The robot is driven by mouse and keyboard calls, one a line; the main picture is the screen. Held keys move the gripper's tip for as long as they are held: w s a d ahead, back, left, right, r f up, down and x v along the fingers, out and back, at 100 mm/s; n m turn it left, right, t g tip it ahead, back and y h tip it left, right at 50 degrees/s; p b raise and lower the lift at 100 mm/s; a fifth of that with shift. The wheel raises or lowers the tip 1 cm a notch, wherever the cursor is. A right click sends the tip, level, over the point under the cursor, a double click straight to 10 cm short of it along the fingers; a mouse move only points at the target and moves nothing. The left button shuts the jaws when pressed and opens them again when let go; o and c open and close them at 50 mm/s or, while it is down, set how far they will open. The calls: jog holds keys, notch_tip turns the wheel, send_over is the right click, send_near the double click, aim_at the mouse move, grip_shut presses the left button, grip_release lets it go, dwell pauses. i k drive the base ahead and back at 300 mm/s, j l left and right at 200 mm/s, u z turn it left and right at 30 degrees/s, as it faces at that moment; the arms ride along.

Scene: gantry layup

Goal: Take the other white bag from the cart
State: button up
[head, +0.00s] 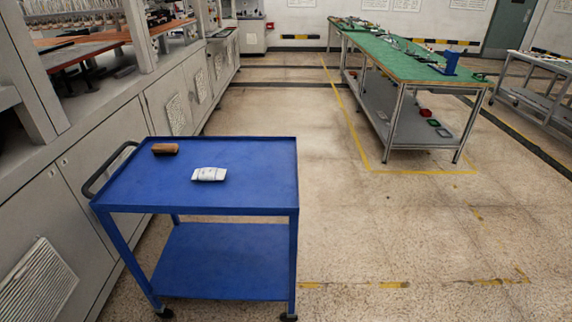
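A blue cart (255,175) with two shelves and a dark handle on its left stands in the lower left of the head view. One white bag (209,174) with some grey print lies flat on its top shelf, near the middle. A brown block-like object (165,148) lies behind it to the left on the same shelf. No second white bag shows on the cart. My gripper is not in view.
Grey machine cabinets (100,150) run along the left, close to the cart's handle side. A green-topped workbench (415,62) with small items stands at the back right. A pale table (540,62) is at the far right. The floor between cart and workbench is clear.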

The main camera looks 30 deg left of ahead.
aim_at(206, 174)
jog(key=i+l+z, duration=0.15)
jog(key=i, duration=0.3)
jog(key=i+l+z, duration=0.15)
jog(key=i, duration=0.25)
jog(key=i+u, duration=0.45)
jog(key=i+l+u, duration=0.2)
jog(key=u, duration=0.25)
jog(key=i+l, duration=0.05)
jog(key=i, duration=0.05)
